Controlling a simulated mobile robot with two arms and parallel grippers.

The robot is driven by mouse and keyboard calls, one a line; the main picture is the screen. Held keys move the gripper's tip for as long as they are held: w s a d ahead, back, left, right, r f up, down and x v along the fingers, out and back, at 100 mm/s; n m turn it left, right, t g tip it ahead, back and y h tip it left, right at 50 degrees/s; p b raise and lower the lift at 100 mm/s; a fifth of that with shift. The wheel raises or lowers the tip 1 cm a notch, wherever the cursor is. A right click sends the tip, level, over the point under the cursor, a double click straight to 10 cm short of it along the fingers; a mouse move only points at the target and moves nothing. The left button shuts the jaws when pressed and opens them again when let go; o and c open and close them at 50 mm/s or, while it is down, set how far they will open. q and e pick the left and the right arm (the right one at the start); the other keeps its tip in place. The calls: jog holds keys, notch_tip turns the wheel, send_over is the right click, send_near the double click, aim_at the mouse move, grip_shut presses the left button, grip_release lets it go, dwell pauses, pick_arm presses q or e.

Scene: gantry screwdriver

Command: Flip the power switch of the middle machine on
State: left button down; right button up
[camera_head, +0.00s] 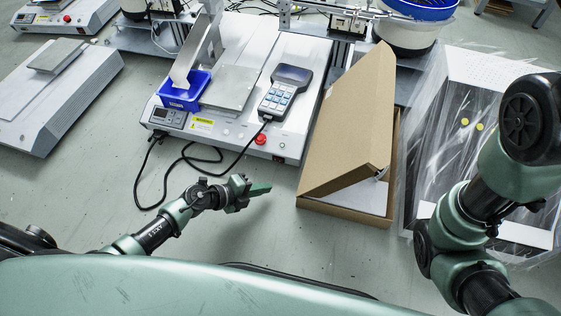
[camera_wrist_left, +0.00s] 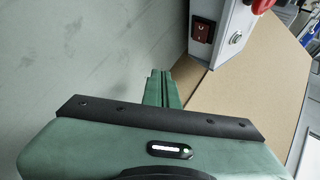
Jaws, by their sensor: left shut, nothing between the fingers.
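The middle machine (camera_head: 213,125) is a white box with a small display panel and a red round button (camera_head: 261,139) on its front part. In the left wrist view the machine's corner (camera_wrist_left: 222,46) shows at the top right, with a dark red rocker power switch (camera_wrist_left: 201,26) in a black frame. Whether the switch is on or off I cannot tell. My left gripper (camera_head: 262,188) is shut and empty, in front of the machine and apart from it. Its closed green fingers (camera_wrist_left: 161,80) sit below and left of the switch in the left wrist view. My right gripper is out of view.
An open cardboard box (camera_head: 352,135) stands close to the right of the machine. A handheld keypad (camera_head: 283,92) and a blue bin (camera_head: 184,91) rest on the machine. A black cable (camera_head: 166,172) loops over the grey surface. Another machine (camera_head: 55,95) stands left, with clear surface between.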

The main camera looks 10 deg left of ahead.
aim_at(278, 160)
pick_arm(q)
jog(key=w, duration=0.1)
jog(key=w+b, duration=0.1)
jog(key=w, duration=0.3)
jog(key=shift+d, duration=0.4)
jog(key=shift+w+d, duration=0.2)
jog(key=shift+w, duration=0.7)
dwell(0.9)
jog(key=shift+w, duration=0.45)
jog(key=shift+w+d, duration=0.1)
jog(key=shift+w, duration=0.2)
dwell(0.4)
jog(key=shift+s, duration=0.15)
jog(key=shift+s+p, duration=0.45)
jog(key=shift+s, duration=0.15)
